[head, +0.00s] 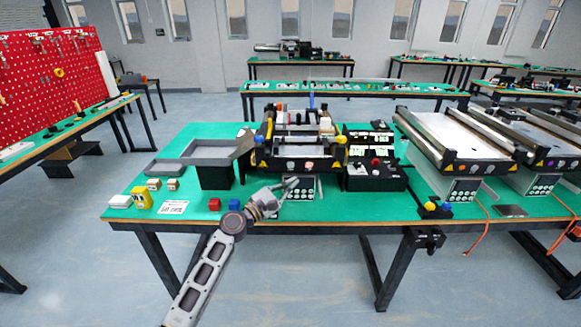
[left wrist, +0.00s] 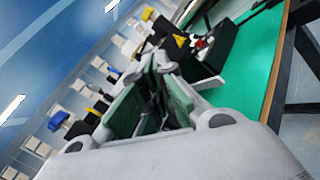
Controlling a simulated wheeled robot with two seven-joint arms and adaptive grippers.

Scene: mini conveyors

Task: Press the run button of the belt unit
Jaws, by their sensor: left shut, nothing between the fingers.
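The belt unit (head: 300,162) stands on the green bench top, with black side rails and yellow corner parts. Beside it on the right is a black control box (head: 372,180) with a red button (head: 376,163) on top. In the left wrist view a black box (left wrist: 228,52) with red, white and green spots shows beyond the fingers. I cannot tell which one is the run button. My left gripper (head: 291,187) is shut and empty, in front of the belt unit's base and left of the control box. It also shows in the left wrist view (left wrist: 160,100). My right gripper is out of view.
A grey tray (head: 205,152) on a black stand is left of the belt unit. Larger conveyors (head: 455,140) stand at right. The green top (head: 340,208) ahead of the control box is clear.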

